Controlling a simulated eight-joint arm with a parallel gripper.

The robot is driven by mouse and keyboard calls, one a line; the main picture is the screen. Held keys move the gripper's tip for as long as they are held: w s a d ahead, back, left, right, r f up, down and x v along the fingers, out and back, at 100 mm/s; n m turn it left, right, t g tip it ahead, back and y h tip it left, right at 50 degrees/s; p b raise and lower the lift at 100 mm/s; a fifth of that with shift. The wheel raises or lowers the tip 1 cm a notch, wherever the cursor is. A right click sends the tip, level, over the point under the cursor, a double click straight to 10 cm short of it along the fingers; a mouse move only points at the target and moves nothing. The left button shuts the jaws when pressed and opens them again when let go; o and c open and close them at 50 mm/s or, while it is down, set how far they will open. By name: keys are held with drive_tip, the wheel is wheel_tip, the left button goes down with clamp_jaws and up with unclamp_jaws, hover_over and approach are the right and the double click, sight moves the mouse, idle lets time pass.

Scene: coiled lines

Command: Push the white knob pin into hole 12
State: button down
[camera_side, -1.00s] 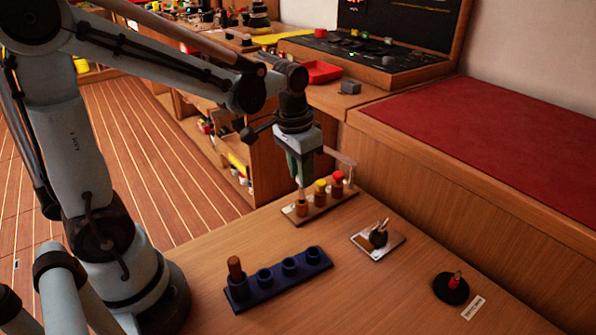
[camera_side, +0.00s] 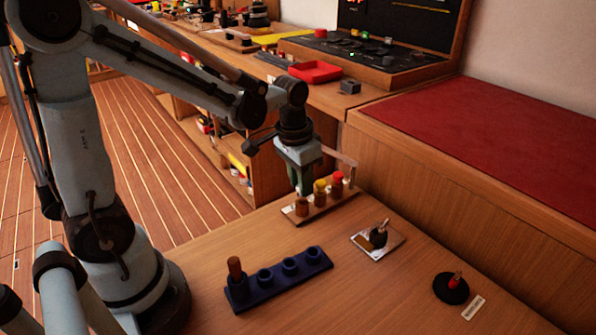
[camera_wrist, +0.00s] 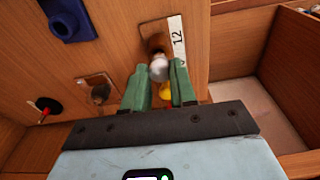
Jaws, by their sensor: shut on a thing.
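The white knob pin (camera_wrist: 158,69) shows in the wrist view between the green fingers of my gripper (camera_wrist: 159,72), with its round head at the fingertips. A strip labelled 12 (camera_wrist: 177,40) lies beside it on the wooden rack. In the side view my gripper (camera_side: 304,187) points down over the left end of the rack (camera_side: 327,205), above its nearest brown socket (camera_side: 302,207). The fingers are shut on the pin and mostly hide it there. How deep the pin sits in the hole cannot be told.
A yellow knob (camera_side: 320,185) and a red knob (camera_side: 338,177) stand close to the right of my gripper. A dark blue block (camera_side: 290,275), a small plate with a dark part (camera_side: 378,240) and a black disc (camera_side: 451,289) lie on the table. Bare table separates them.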

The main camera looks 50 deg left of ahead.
drive_tip(key=shift+f, duration=0.7)
drive_tip(key=c, duration=0.5)
unclamp_jaws()
drive_tip(key=shift+r, duration=0.1)
drive_tip(key=shift+r, duration=2.45)
wheel_tip(320, 180, up, 12)
drive_tip(key=s, duration=0.1)
drive_tip(key=s+d+f+t, duration=0.2)
drive_tip(key=s+f+t, duration=0.3)
drive_tip(key=f, duration=0.4)
drive_tip(key=shift+s+d+n+t, duration=0.2)
drive_tip(key=shift+d+n+t, duration=0.1)
drive_tip(key=shift+d+t, duration=0.1)
